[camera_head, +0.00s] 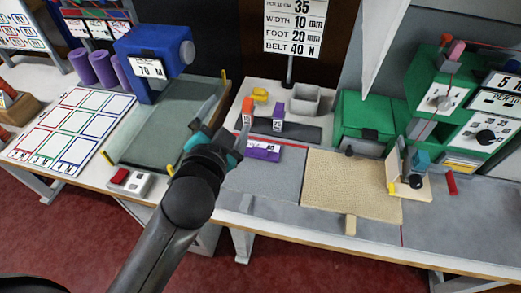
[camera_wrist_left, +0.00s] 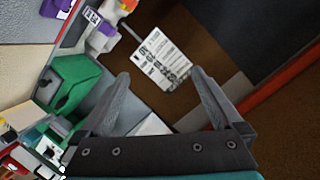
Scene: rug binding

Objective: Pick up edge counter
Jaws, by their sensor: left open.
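I cannot tell for sure which thing is the edge counter. One candidate is a small pale box with a red button (camera_head: 131,182) on the table's front edge, left of my left arm. Another is a purple block with a white label (camera_head: 262,150), just right of my left gripper (camera_head: 222,128). That gripper is above the table between the blue machine and the purple block. In the left wrist view its two fingers (camera_wrist_left: 160,75) stand apart with nothing held between them. My right gripper is not seen.
A blue machine (camera_head: 155,50) stands at the left and a green machine (camera_head: 440,120) at the right. A beige rug piece (camera_head: 345,180) lies on the table. A sign (camera_head: 293,27) stands at the back; it also shows in the left wrist view (camera_wrist_left: 161,55). A green box (camera_head: 362,122) is behind the rug.

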